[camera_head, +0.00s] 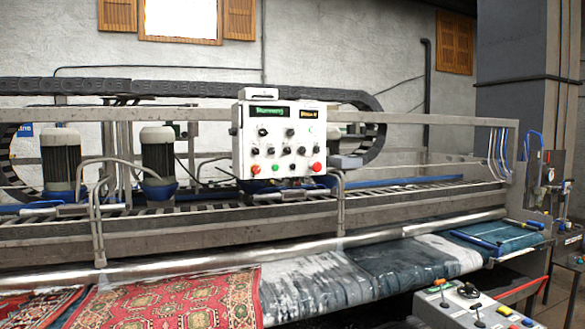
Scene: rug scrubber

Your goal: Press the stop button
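A white control box (280,138) hangs on the scrubber's front frame in the middle of the view. A large red button (317,167) sits at its lower right. A smaller orange-red button (255,169) sits at its lower left, with a green button (278,168) beside it. No readable label shows which one is the stop button. Several dark knobs fill the rows above. A green-lit display (264,111) at the top seems to read "Running", and a yellow-lit display (308,114) is beside it. My gripper is not in view.
A lower grey panel (455,312) with several small coloured buttons stands at the bottom right. A red patterned rug (170,302) and wet dark cloth (395,265) lie along the machine's front. Metal rails and a roller (250,257) run below the control box. A grey pillar (515,85) stands at right.

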